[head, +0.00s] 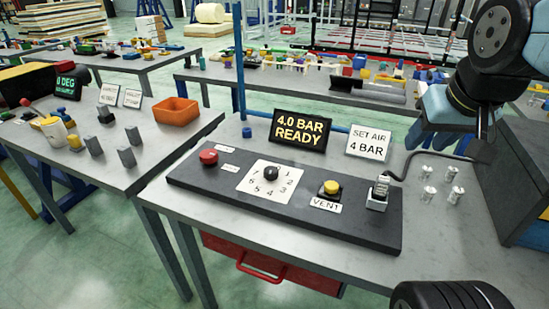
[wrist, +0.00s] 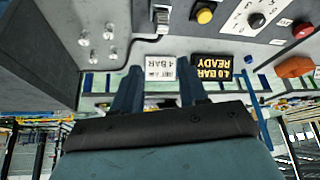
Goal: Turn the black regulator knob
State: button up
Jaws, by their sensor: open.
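The black regulator knob (head: 270,173) sits at the middle of a white numbered dial plate (head: 257,190) on a dark panel. It also shows in the wrist view (wrist: 257,20), near the top right. Its pointer direction is too small to tell. A display (head: 299,131) behind the panel reads "4.0 BAR READY". A white sign (head: 368,143) beside it reads "SET AIR 4 BAR". My gripper (head: 440,136) is above the right of the bench, well right of the knob and apart from it. In the wrist view its two fingers (wrist: 159,78) are spread with nothing between them.
The panel (head: 220,180) also carries a red button (head: 208,157), a yellow button (head: 331,187) labelled VENT, and a cabled metal plug (head: 381,188). Several metal fittings (head: 427,193) stand at right, near a grey box (head: 500,180). An orange bin (head: 176,110) is on the left table.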

jog(key=shift+o, duration=1.6)
jog(key=shift+w+a+r, duration=0.1)
jog(key=shift+w+a, duration=0.1)
jog(key=shift+w, duration=0.05)
jog(key=shift+o, duration=0.9)
jog(key=w+a+n+g, duration=0.2)
jog(key=w+a, duration=0.9)
jog(key=shift+a+f+g, duration=0.2)
jog(key=shift+f+g, duration=0.2)
jog(key=shift+f, duration=0.05)
jog(key=n+g, duration=0.2)
jog(key=g, duration=0.1)
send_over(271, 169)
notch_tip(271, 169, down, 8)
notch_tip(271, 169, down, 13)
jog(key=shift+s+f, duration=0.1)
jog(key=shift+c, duration=0.3)
jog(key=c, duration=1)
